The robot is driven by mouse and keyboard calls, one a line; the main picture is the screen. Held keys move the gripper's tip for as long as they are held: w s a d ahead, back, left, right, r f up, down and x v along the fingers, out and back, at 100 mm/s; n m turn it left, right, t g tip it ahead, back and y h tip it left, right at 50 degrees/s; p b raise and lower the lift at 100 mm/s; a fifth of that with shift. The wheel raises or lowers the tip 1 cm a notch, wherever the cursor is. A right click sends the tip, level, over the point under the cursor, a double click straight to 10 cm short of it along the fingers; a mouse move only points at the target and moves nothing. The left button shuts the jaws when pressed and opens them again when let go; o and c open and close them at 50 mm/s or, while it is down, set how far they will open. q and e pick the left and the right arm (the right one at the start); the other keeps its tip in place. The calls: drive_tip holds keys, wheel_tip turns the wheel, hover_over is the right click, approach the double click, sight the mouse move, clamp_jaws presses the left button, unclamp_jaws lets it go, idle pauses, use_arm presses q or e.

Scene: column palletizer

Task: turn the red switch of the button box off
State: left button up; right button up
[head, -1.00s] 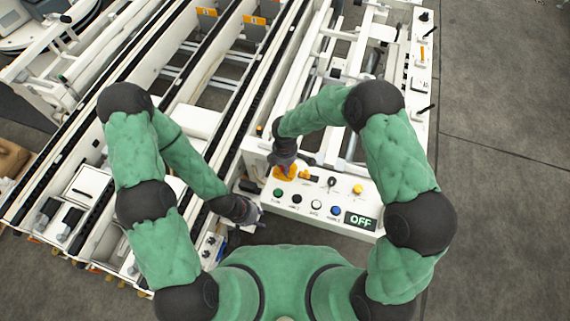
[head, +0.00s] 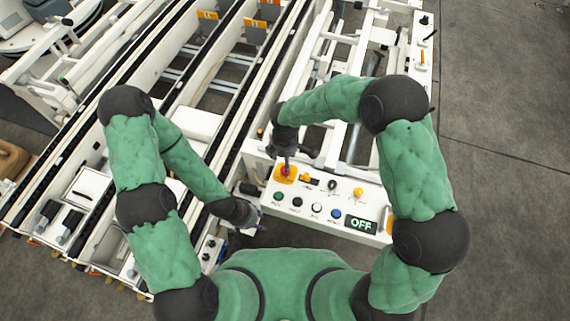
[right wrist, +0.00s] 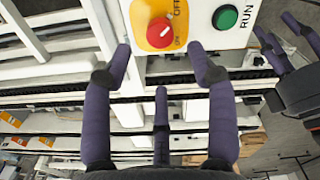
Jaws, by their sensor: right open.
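The white button box (head: 304,193) lies in front of me. Its red switch (head: 286,170) sits on a yellow plate at the box's left end. The switch also shows in the right wrist view (right wrist: 160,32), with a pale mark at its upper right, near a label partly cut off. The box's display (head: 361,223) reads OFF. My right gripper (right wrist: 161,56) is open and empty, fingers spread and apart from the switch. My left gripper (head: 250,220) is left of the box; in the right wrist view (right wrist: 288,38) its fingers stand apart and empty.
A green button (right wrist: 225,17) labelled RUN is beside the switch. Black, white and blue buttons (head: 336,213) and small levers share the panel. White conveyor frames (head: 190,122) fill the left and back. Grey floor (head: 500,210) is clear at right.

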drive_tip(key=shift+r, duration=2.4)
